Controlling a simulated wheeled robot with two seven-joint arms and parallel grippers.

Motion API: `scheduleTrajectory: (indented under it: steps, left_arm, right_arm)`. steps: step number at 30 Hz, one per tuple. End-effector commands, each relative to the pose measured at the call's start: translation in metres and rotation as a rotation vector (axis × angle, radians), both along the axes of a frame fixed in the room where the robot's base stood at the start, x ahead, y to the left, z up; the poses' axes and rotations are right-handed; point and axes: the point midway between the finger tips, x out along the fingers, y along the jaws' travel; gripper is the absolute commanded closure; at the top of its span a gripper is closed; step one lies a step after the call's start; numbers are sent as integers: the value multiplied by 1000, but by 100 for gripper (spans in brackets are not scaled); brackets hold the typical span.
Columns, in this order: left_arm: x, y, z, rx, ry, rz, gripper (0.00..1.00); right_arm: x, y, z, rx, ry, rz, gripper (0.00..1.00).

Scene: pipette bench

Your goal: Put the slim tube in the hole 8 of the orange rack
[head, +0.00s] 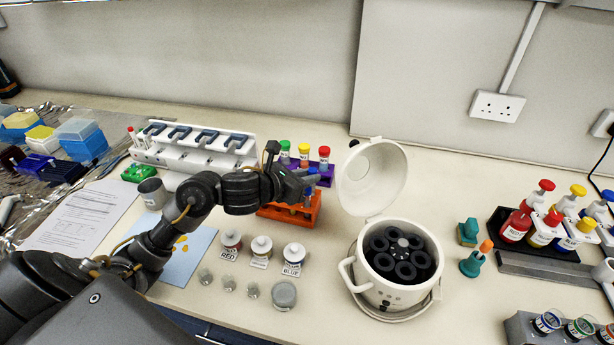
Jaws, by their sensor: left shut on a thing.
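The orange rack (274,211) stands at the middle of the bench, in front of a purple rack. My left arm reaches in from the left, and its gripper (307,181) is above the right part of the orange rack. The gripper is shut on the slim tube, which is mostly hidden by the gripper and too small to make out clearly. My arm and gripper also cover much of the rack's top, so its holes and hole 8 cannot be read. My right gripper is out of view.
A purple rack (327,177) with capped tubes is close behind. A white centrifuge (388,290) with raised lid (372,178) stands to the right. Labelled bottles (293,256) and small vials are in front. A white pipette stand (190,155) is at left.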

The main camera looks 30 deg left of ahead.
Motion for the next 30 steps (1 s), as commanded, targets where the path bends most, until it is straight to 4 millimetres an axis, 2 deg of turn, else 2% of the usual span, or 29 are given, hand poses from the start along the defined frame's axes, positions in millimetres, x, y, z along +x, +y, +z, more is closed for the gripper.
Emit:
scheduleTrajectory:
  steps: [5, 6, 11, 18, 22, 26, 30]
  left_arm:
    - [0, 0, -6, 1, 0, 0, 100]
    - [0, 0, -4, 0, -1, 0, 79]
    - [0, 0, -4, 0, 0, 0, 58]
    - [0, 0, -4, 0, 0, 0, 57]
    - [-7, 3, -1, 3, -1, 1, 57]
    - [-27, 9, 6, 8, -1, -1, 57]
    - [-57, 18, 18, 11, -1, -1, 57]
  right_arm:
    - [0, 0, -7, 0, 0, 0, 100]
    - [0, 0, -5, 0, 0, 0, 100]
    - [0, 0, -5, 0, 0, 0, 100]
    - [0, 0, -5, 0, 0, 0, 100]
    - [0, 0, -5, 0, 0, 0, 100]
    - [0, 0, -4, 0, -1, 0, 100]
    - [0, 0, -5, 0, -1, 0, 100]
